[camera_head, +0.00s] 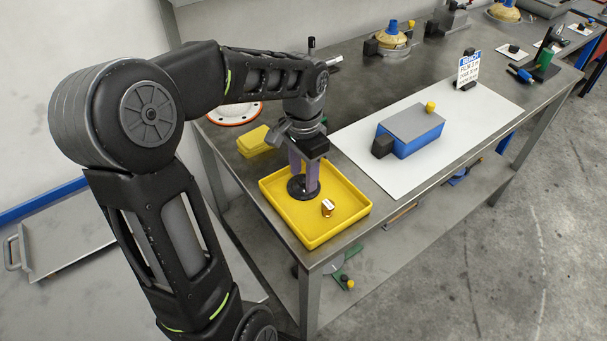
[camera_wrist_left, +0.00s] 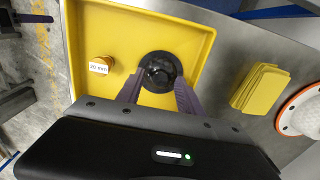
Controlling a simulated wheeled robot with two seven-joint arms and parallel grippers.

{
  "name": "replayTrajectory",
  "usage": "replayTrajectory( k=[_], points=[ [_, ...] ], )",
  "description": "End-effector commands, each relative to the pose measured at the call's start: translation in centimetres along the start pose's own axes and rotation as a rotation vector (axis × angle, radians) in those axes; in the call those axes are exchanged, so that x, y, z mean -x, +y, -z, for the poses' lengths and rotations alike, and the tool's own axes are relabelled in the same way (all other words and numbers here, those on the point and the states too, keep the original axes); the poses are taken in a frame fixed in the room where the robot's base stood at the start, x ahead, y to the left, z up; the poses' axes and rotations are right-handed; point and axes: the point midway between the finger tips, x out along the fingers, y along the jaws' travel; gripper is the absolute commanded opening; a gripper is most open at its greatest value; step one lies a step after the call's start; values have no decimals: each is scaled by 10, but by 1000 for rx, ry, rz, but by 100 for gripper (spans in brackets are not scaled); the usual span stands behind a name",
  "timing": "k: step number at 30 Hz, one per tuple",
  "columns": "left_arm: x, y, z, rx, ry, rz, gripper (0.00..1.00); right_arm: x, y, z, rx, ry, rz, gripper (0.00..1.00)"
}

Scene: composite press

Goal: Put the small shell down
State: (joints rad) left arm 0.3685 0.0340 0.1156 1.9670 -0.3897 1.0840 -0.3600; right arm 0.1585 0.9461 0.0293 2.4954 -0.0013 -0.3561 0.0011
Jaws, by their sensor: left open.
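A round black part with a raised centre lies in the yellow tray (camera_head: 275,207); I take it to be the small shell (camera_wrist_left: 160,70). In the head view, its dark disc shows around the purple fingertips. My left gripper (camera_head: 305,188) points down into the tray, right over the black part. In the left wrist view the fingers of the left gripper (camera_wrist_left: 157,88) are apart, one on each side of the part's near edge. I cannot tell whether they touch it. A small gold-coloured piece (camera_head: 327,207) with a "20 mm" label sits beside it in the tray. My right gripper is out of view.
A folded yellow item (camera_head: 255,141) lies behind the tray, near an orange-rimmed white dish (camera_head: 236,114). A white mat (camera_head: 470,110) to the right carries a blue block with a grey top (camera_head: 412,130). The tray is close to the bench's front edge.

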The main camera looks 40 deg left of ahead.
Motion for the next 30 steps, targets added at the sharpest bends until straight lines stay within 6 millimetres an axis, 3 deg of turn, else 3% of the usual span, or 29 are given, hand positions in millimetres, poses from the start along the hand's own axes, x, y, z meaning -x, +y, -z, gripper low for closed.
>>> replayTrajectory(
  k=[15, 21, 30],
  points=[
    [98, 0, 1, -1, 4, 2, 44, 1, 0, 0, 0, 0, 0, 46],
    [110, 0, 0, -1, 1, 1, 44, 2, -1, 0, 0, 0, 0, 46],
    [110, 0, 0, 0, 1, 0, 44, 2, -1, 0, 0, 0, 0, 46]
  ],
)
